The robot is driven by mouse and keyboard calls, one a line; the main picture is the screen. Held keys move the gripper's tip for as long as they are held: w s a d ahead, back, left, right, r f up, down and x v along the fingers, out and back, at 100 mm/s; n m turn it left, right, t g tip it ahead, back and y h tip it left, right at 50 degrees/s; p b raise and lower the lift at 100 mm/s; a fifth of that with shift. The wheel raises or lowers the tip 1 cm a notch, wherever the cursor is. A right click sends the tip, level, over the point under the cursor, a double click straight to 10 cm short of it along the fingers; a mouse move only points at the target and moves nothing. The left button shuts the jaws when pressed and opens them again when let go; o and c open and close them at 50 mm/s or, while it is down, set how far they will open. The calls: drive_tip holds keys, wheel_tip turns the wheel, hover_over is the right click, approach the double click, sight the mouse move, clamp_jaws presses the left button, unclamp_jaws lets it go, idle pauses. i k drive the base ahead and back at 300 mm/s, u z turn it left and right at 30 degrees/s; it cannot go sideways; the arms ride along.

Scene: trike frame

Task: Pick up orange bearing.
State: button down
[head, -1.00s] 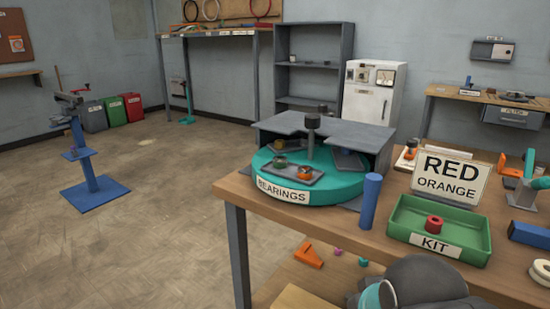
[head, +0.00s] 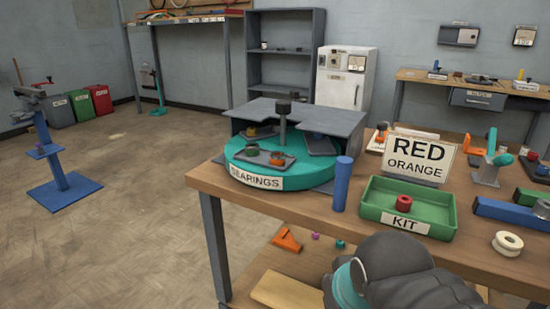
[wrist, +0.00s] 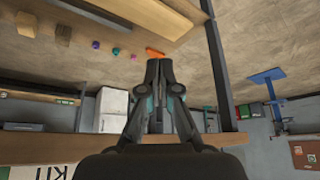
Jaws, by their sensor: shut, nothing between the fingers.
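The orange bearing (head: 277,158) sits on a grey tray (head: 259,161) on the teal turntable labelled BEARINGS (head: 240,176). A dark bearing (head: 253,150) lies on the same tray to its left. In the wrist view my gripper (wrist: 159,62) is shut and empty, its fingertips together. The gripper is apart from the turntable. The orange bearing cannot be made out in the wrist view. A green KIT tray (head: 375,213) holds a red bearing (head: 403,203). A sign (head: 417,158) behind it reads RED ORANGE.
A grey cover (head: 340,121) hangs over the back of the turntable. A blue cylinder (head: 342,184) stands upright between turntable and KIT tray. A cream ring (head: 507,243) lies at the right of the wooden bench (head: 300,209). An orange bracket (head: 287,239) lies on the lower shelf.

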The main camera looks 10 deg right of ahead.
sight(277, 158)
drive_tip(key=z, duration=3)
drive_tip(key=k, duration=1.6)
drive_tip(key=u, duration=2.25)
